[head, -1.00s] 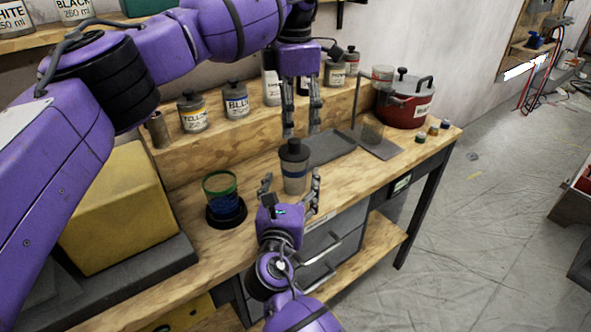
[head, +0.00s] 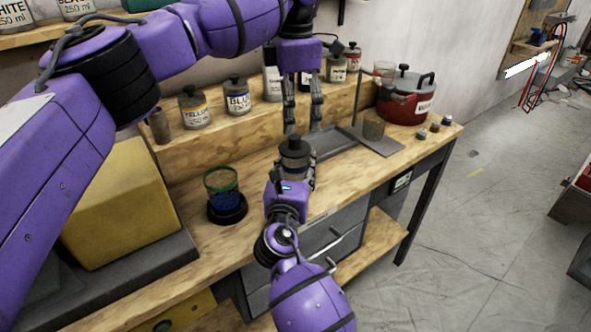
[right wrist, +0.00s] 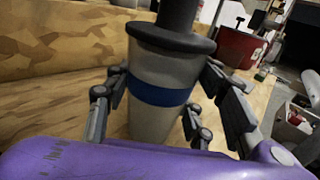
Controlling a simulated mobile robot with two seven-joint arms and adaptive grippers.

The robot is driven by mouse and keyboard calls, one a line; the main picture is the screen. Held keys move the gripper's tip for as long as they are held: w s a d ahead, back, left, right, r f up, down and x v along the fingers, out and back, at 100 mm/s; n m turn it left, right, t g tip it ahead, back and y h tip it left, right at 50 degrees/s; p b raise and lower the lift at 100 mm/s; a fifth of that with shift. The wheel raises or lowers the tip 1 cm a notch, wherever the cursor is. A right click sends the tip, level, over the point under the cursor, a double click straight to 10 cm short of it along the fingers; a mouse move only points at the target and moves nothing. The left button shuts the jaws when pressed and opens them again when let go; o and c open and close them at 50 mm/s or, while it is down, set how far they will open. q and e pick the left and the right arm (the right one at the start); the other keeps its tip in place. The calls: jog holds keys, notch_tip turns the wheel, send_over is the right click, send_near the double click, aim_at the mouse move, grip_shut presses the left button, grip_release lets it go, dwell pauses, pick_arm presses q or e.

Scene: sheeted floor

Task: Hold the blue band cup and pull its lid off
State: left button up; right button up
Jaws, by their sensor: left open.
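The blue band cup (right wrist: 160,118) stands upright on the bench. It is grey with a dark blue band, and its dark lid (right wrist: 170,38) with a raised top is on. In the head view the lid (head: 295,155) shows, while my right gripper (head: 293,178) hides most of the cup. My right gripper's fingers lie on both sides of the cup at band height; whether they press on it is unclear. My left gripper (head: 303,130) is open and empty, pointing down just above the lid.
A green-rimmed glass with blue contents (head: 222,188) stands on a dark round base to the left. Behind are paint bottles (head: 237,97) on a wooden ledge, a grey tray (head: 335,142) and a red pot (head: 405,97). A yellow block (head: 120,205) sits at left.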

jog(key=c, duration=0.8)
jog(key=o, duration=1.7)
